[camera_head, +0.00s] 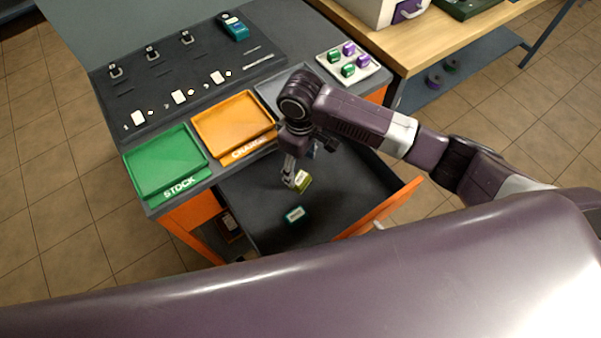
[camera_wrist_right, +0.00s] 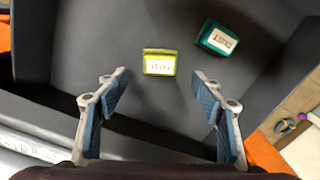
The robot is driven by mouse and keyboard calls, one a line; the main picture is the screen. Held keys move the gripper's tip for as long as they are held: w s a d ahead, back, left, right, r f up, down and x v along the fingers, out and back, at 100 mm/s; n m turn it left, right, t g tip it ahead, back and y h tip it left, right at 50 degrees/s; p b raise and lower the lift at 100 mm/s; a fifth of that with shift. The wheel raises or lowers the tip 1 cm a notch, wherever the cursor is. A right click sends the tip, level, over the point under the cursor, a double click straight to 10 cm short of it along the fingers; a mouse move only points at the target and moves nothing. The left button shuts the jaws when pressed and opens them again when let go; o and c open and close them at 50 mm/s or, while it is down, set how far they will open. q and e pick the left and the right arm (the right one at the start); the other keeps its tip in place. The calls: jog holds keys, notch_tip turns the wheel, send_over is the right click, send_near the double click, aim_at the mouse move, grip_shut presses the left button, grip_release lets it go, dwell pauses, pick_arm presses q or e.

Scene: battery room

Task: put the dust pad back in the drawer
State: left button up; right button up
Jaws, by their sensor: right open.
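The orange-fronted drawer (camera_head: 345,190) is pulled open, with a dark inside. A teal pad (camera_head: 294,214) with a white label lies on its floor; in the right wrist view the label on this teal pad (camera_wrist_right: 217,38) seems to read DUST. A yellow-green pad (camera_head: 304,182) is also inside the drawer; the label on this yellow-green pad (camera_wrist_right: 159,62) is too blurred to read surely. My right gripper (camera_head: 289,178) is over the drawer, open. In its wrist view the yellow-green pad shows beyond and between the fingertips (camera_wrist_right: 160,80), apart from both fingers. My left gripper is out of view.
On the worktop are a green STOCK tray (camera_head: 130,162), an orange tray (camera_head: 252,98), a partly hidden grey tray (camera_head: 268,84) and a white holder (camera_head: 329,57) with green and purple pieces. A wooden bench (camera_head: 440,50) stands at the right. The drawer's front floor is largely free.

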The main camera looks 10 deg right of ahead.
aim_at(301, 178)
jog(key=shift+r, duration=2.3)
